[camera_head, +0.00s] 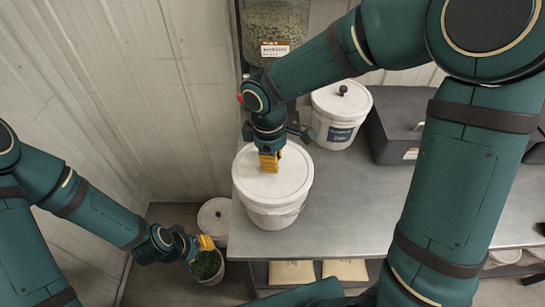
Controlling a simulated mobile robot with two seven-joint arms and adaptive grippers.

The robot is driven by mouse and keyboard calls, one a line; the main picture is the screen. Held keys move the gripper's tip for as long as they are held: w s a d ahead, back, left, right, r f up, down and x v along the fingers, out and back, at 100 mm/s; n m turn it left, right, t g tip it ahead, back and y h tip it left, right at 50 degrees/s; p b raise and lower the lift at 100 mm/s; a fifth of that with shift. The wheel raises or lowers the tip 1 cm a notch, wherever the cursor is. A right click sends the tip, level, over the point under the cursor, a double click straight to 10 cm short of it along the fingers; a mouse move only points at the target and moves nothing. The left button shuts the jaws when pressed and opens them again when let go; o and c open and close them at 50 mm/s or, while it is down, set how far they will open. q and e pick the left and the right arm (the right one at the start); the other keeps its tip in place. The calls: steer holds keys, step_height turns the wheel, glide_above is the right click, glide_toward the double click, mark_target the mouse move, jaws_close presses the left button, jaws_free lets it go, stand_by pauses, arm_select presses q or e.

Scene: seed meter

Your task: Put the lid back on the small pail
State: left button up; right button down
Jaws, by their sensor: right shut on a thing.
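A white pail (272,217) stands near the left edge of the metal table. A round white lid (292,178) is over its mouth; I cannot tell whether it is fully seated. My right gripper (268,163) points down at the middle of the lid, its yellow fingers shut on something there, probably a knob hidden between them. My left gripper (206,244) is low at the left, beside the rim of an open container with green contents (207,265). Its fingers are too small in view to tell whether they are open.
A labelled white pail (336,132) with a black-knobbed lid stands behind, next to a dark grey case (392,128). A clear hopper of seeds (275,27) is at the back. Another white lidded thing (215,217) is low beside the table (335,215). The table's front middle is clear.

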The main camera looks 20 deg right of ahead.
steer(key=shift+c, duration=1.8)
jaws_free()
steer(key=shift+r, duration=0.1)
steer(key=shift+r+p, duration=2.8)
steer(key=shift+r, duration=0.65)
jaws_close()
